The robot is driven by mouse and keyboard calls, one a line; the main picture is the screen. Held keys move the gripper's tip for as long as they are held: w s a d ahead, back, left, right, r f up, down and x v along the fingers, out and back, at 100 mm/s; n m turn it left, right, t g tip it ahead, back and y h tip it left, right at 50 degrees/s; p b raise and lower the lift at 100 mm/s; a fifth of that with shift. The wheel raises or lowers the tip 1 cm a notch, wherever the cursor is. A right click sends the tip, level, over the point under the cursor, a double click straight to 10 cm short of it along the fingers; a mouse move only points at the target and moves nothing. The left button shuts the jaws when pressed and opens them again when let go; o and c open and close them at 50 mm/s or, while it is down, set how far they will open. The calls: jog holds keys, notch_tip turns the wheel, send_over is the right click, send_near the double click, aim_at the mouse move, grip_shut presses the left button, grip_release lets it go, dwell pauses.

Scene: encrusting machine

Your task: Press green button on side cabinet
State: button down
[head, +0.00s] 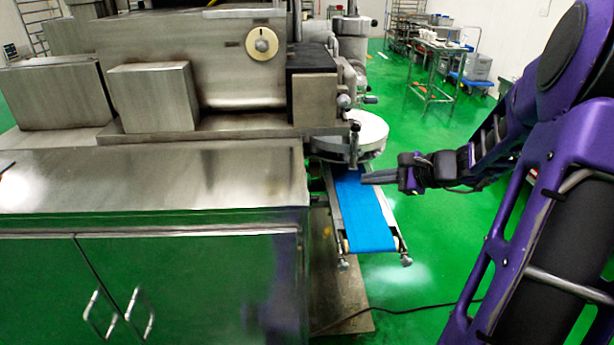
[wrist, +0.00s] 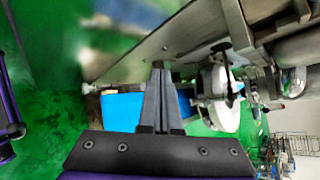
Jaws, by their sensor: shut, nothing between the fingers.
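The steel cabinet (head: 150,265) fills the lower left of the head view, with two front doors and bar handles. I cannot make out a green button in either view. The cabinet's right side is seen too edge-on to show one. My gripper (head: 366,179) is shut and empty, pointing left over the blue conveyor belt (head: 368,220), to the right of the cabinet. In the wrist view my gripper (wrist: 159,68) has its fingers together, with the belt (wrist: 121,110) behind them. Whether the fingertips touch anything is unclear, though no contact shows in the head view.
A round white disc (head: 358,134) sits above the belt, close to my gripper; it also shows in the wrist view (wrist: 224,100). The steel machine (head: 190,60) stands on the cabinet. A black cable (head: 400,313) lies on the green floor. A steel table (head: 437,65) stands far back.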

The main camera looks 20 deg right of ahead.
aim_at(309, 180)
jog(key=s+r+m+t+y, duration=0.1)
jog(key=s+a+r+m+t+y, duration=0.1)
jog(key=m, duration=0.1)
jog(key=shift+s+a, duration=0.1)
jog(key=shift+a, duration=0.1)
jog(key=shift+a, duration=0.1)
jog(key=w+a+b, duration=0.1)
jog(key=a+b, duration=0.1)
jog(key=a, duration=0.6)
jog(key=shift+w+a, duration=0.25)
jog(key=shift+w, duration=0.15)
dwell(1.9)
jog(key=shift+a, duration=0.4)
